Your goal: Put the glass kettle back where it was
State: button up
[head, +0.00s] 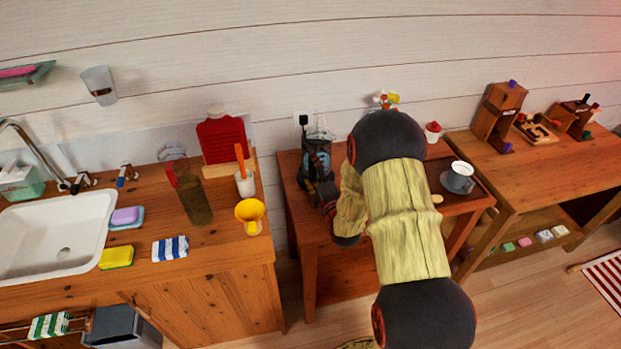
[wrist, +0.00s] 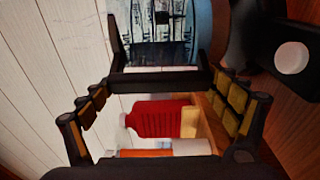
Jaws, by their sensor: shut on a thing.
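The glass kettle (head: 318,156), clear and bluish with black parts, is upright at the left of the small middle table (head: 335,272). My gripper (head: 328,192) is beside its lower right side, shut on it, mostly hidden behind my arm. In the wrist view the kettle's bluish glass (wrist: 160,45) fills the top, with a black bar across it between my fingers (wrist: 160,82). I cannot tell whether the kettle's base touches the tabletop.
A gap separates counter and table.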

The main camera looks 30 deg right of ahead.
aim_at(312, 178)
jog(key=shift+w+f, duration=0.2)
jog(key=shift+w, duration=0.05)
jog(key=shift+w+f+b, duration=0.1)
jog(key=shift+f+b, duration=0.65)
jog(key=shift+f, duration=1)
jog(key=o, duration=1.9)
